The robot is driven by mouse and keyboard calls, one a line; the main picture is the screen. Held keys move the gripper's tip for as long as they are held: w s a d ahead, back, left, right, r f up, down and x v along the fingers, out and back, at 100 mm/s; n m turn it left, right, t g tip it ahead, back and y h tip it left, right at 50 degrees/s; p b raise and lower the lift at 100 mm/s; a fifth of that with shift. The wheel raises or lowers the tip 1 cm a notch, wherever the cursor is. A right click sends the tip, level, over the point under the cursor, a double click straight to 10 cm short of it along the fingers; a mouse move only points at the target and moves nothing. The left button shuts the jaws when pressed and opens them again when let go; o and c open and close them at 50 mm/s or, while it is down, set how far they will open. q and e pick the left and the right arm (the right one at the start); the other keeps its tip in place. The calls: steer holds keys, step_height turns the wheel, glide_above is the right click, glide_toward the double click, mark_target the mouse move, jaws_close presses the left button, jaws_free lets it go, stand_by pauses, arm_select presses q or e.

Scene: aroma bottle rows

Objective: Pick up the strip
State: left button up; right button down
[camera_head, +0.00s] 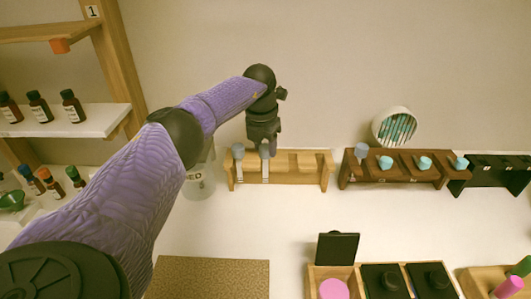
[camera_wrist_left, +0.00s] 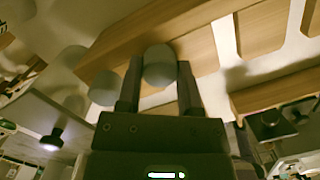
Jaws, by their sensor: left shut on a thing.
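A light wooden rack (camera_head: 302,182) stands on the white table in the middle of the head view. One pale strip (camera_head: 238,166) with a grey rounded top stands at its left end. My left gripper (camera_head: 264,148) points down at the rack, just right of that strip, and is shut on a second pale strip (camera_head: 265,172). The held strip's grey rounded head (camera_wrist_left: 158,66) shows between the two fingers (camera_wrist_left: 158,92) in the left wrist view. In the head view the held strip still overlaps the rack; I cannot tell whether it is lifted. My right gripper is out of view.
A dark brown rack (camera_head: 397,170) with several blue-topped pieces and a black rack (camera_head: 495,172) stand to the right. A round holder (camera_head: 394,127) is behind them. A labelled clear jar (camera_head: 200,182) stands left, partly behind my arm. A cork mat (camera_head: 212,277) lies in front.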

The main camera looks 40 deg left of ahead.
arm_select(q)
step_height(320, 180, up, 18)
steer(key=p, duration=0.5)
stand_by(1.5)
